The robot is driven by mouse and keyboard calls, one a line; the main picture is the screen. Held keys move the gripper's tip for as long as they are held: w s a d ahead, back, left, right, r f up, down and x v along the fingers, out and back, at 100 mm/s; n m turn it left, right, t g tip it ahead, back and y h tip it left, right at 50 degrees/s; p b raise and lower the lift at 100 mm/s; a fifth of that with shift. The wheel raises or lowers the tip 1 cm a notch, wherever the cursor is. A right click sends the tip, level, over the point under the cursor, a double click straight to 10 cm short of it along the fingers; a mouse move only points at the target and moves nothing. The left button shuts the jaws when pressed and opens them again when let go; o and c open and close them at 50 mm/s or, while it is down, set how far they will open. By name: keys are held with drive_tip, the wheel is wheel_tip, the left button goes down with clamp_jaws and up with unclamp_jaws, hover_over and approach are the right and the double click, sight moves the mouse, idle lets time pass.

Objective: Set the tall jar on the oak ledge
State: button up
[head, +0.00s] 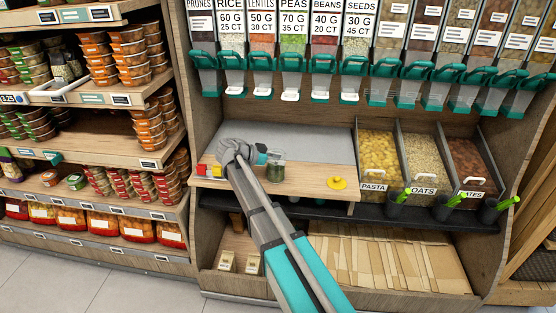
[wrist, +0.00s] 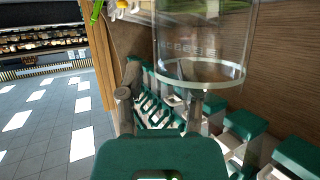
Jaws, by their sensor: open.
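The jar (head: 276,170) is clear glass with something dark green in its lower part. In the head view it appears upright on the pale oak ledge (head: 305,186), near the grey panel. My gripper (head: 262,155) is just left of the jar's upper part, very close to it. In the wrist view the jar (wrist: 200,60) fills the upper middle, its round glass end towards the fingers. My gripper (wrist: 160,100) has its fingers spread apart there. The right finger overlaps the jar's edge; I cannot tell if they touch.
A yellow knobbed lid (head: 337,183) lies right of the jar. Small red and yellow items (head: 208,170) sit at the ledge's left end. A pasta bin (head: 381,155) and other bins stand to the right. Dispensers with teal handles (head: 290,65) hang above.

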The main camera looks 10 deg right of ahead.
drive_tip(key=shift+r, duration=0.15)
drive_tip(key=shift+a+r+p, duration=0.15)
drive_tip(key=shift+a+p, duration=0.05)
drive_tip(key=shift+p, duration=0.1)
drive_tip(key=p+v, duration=0.4)
drive_tip(key=v, duration=0.7)
drive_tip(key=shift+a, duration=0.25)
drive_tip(key=s+d+f+n+y, duration=0.3)
drive_tip(key=s+d+n+y, duration=0.1)
drive_tip(key=s, duration=0.4)
drive_tip(key=s+d+f+n+g+y, duration=0.1)
drive_tip(key=s+d+f+n+y, duration=0.3)
drive_tip(key=s+n, duration=0.2)
drive_tip(key=s+d+f+n+g+y, duration=0.1)
drive_tip(key=s+d+f+n+y, duration=0.3)
drive_tip(key=s, duration=0.6)
drive_tip(key=shift+s+d+n+y, duration=0.25)
drive_tip(key=shift+n+y, duration=0.35)
drive_tip(key=shift+n, duration=0.3)
